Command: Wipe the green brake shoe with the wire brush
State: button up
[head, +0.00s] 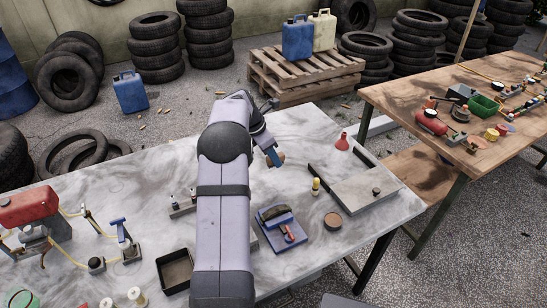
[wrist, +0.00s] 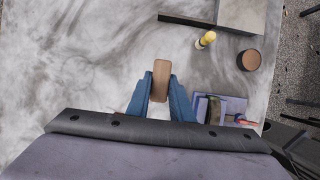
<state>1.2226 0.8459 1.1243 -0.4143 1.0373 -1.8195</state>
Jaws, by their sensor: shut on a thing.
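My gripper (head: 274,157) is raised over the middle of the pale marbled table. Its blue fingers also show in the wrist view (wrist: 160,95). They are shut on a brown wooden block (wrist: 160,80), which looks like the back of the wire brush; no bristles show. A dark curved piece shaped like a brake shoe (head: 275,213) sits on a blue fixture (head: 266,238). It also shows in the wrist view (wrist: 214,109), right of my gripper and apart from the brush. Its green colour is not clear.
A red-handled part (head: 288,233) lies on the fixture. A yellow-capped bottle (head: 316,186), a brown round tin (head: 332,221), a grey plate (head: 365,193) and a red funnel (head: 343,141) stand to the right. A black tray (head: 162,283) is at the front. Marble around my gripper is clear.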

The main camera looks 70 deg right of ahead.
jog(key=r+p, duration=0.2)
jog(key=w+r+p, duration=0.1)
jog(key=r+p, duration=0.1)
jog(key=r, duration=0.1)
jog(key=r+p, duration=0.2)
jog(key=shift+w+a+r+p, duration=0.15)
jog(key=shift+w+p, duration=0.15)
jog(key=shift+p, duration=0.05)
jog(key=s+a+r+p, duration=0.1)
jog(key=a+r+p, duration=0.2)
jog(key=a+p, duration=0.6)
jog(key=s+a+f+m+g+y, duration=0.1)
jog(key=s+a+f+m+y, duration=0.2)
jog(key=a+f+m, duration=0.3)
jog(key=shift+s+a+f+m, duration=0.2)
jog(key=shift+a+m, duration=0.45)
jog(key=shift+m, duration=0.85)
jog(key=shift+f, duration=0.15)
